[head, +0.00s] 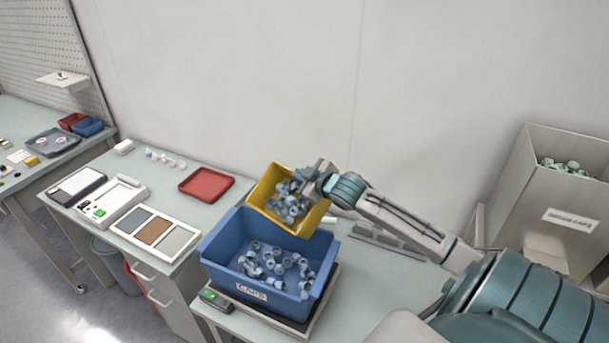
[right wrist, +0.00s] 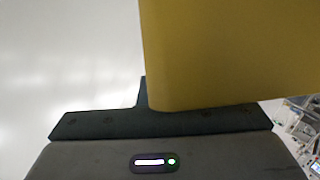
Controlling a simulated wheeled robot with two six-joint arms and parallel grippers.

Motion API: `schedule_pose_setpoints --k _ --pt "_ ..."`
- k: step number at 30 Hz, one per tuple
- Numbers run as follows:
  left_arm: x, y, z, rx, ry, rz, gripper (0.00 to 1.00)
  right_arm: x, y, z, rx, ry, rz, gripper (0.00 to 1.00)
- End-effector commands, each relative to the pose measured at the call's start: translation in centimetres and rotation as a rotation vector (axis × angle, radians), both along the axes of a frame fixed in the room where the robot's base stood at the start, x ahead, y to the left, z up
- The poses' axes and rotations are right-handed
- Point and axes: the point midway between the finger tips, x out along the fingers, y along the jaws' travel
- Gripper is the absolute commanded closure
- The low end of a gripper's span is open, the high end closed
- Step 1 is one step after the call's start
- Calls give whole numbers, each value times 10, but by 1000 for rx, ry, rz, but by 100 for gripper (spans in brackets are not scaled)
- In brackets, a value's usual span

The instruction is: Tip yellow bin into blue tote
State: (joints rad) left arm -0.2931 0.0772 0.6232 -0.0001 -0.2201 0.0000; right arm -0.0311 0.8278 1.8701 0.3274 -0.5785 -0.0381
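The yellow bin (head: 256,193) is held tilted over the back of the blue tote, its open side facing forward, with several grey-blue caps (head: 288,205) in it. My right gripper (head: 312,178) is shut on the bin's upper right wall. In the right wrist view the bin's yellow wall (right wrist: 235,50) fills the upper right, against the dark gripper. The blue tote (head: 222,262) stands upright below, with several similar caps (head: 270,262) on its floor and a white label in front. My left gripper is in neither view.
The tote stands on a scale (head: 215,299) with a green display. A red tray (head: 206,184) and a tray with three coloured panels (head: 156,234) lie to the left. A tall grey box of green caps (head: 560,200) stands at the right. A wall is close behind.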

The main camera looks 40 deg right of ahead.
Motion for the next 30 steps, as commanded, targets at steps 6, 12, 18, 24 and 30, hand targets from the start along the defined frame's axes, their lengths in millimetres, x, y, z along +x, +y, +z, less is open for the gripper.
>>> schedule_pose_setpoints --k 6,12,18,24,30 --pt "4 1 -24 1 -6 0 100 -2 20 2 -183 -32 2 100" --pt "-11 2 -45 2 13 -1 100 -4 34 7 -335 -56 2 100" --pt "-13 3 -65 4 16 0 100 -7 49 4 -450 -70 1 100" --pt "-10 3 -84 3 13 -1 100 -9 63 -1 -562 -88 1 100" --pt "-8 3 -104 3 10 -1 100 -11 78 -6 -676 -104 0 100"
